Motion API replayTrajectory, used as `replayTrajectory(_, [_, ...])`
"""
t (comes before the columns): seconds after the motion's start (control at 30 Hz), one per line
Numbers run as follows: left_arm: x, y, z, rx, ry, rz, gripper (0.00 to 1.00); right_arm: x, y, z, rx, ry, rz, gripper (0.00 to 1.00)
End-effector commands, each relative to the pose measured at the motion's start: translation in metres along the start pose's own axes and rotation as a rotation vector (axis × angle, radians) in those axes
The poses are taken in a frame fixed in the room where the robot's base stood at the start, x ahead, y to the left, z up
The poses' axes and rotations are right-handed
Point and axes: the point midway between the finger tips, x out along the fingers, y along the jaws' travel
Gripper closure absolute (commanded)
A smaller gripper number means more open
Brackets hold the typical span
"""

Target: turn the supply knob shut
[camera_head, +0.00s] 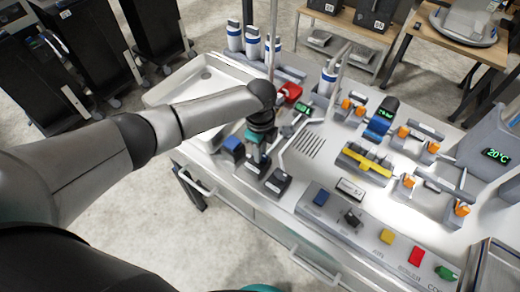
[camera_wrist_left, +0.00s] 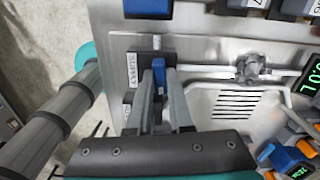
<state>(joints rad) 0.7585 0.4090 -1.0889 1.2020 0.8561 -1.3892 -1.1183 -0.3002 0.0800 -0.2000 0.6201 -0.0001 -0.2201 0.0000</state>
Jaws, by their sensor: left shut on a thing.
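The supply knob shows in the left wrist view as a blue upright handle (camera_wrist_left: 158,76), beside a label reading SUPPLY (camera_wrist_left: 132,70). My left gripper (camera_wrist_left: 158,88) is shut on this handle, with one grey finger on each side. In the head view my left gripper (camera_head: 257,158) points down at the front left of the bench, and it and the arm largely hide the knob. From these frames I cannot tell the knob's exact turn. My right gripper is not in view.
A blue block (camera_head: 234,147) stands just left of the gripper. A grille (camera_head: 308,146) and bent pipes lie to its right. A white sink (camera_head: 205,88) is behind. A front panel (camera_head: 365,235) carries coloured buttons. A drawer handle (camera_head: 315,267) sticks out in front.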

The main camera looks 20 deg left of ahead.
Motion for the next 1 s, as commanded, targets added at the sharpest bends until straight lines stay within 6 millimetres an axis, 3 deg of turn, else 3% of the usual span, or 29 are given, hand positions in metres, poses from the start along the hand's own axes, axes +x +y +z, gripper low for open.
replayTrajectory(0.3, [-0.001,-0.0008,-0.0011,0.119,0.003,-0.002,1.0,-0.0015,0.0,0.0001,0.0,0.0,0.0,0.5])
replayTrajectory(0.83, [-0.001,-0.0008,-0.0015,0.144,0.003,-0.002,1.0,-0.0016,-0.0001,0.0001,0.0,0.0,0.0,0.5])
replayTrajectory(0.87, [-0.001,-0.0008,-0.0015,0.144,0.003,-0.002,0.8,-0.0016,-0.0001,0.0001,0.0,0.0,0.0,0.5])
replayTrajectory(1.0, [-0.0008,-0.0007,-0.0013,0.143,0.003,-0.002,0.64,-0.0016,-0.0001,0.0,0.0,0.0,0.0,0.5])
